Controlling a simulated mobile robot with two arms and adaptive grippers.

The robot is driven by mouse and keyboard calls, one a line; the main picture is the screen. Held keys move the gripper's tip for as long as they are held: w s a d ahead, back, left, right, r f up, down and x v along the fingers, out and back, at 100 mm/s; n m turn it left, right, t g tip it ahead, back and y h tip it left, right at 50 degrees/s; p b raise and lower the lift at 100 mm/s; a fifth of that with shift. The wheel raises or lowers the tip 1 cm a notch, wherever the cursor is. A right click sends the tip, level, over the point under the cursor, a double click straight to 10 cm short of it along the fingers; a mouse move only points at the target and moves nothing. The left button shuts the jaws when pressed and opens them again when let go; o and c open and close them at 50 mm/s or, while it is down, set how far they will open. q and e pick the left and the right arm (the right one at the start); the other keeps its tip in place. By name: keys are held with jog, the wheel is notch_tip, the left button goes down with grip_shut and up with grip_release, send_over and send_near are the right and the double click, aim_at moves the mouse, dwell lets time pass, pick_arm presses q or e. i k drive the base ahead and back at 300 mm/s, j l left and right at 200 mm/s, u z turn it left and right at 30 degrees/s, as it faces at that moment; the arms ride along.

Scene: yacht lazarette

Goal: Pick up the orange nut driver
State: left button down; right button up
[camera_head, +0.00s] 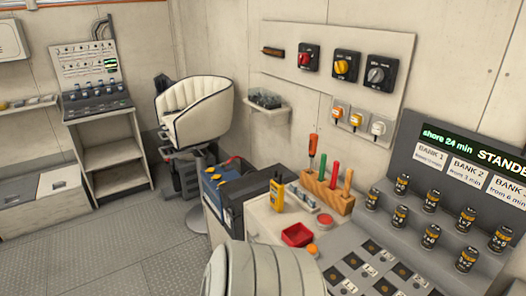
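A tool with an orange handle (313,145) stands upright at the left end of a wooden block (318,193) on the counter, taller than the tools beside it. Its lower part is hidden by the block. A red-handled tool (323,166), a green-handled tool (334,174) and a tan-handled tool (347,181) stand to its right in the same block. I cannot tell the tool tips from here. Neither of my grippers is in view.
Several dark cans (431,200) stand on steps to the right. A rounded pale shape covers the bottom middle. Floor at left is clear.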

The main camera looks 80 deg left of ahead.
aim_at(313, 137)
jog(key=u, duration=2.35)
jog(key=z, duration=2.8)
jog(key=u, duration=2.8)
jog(key=i+j, duration=0.7)
jog(key=j, duration=0.2)
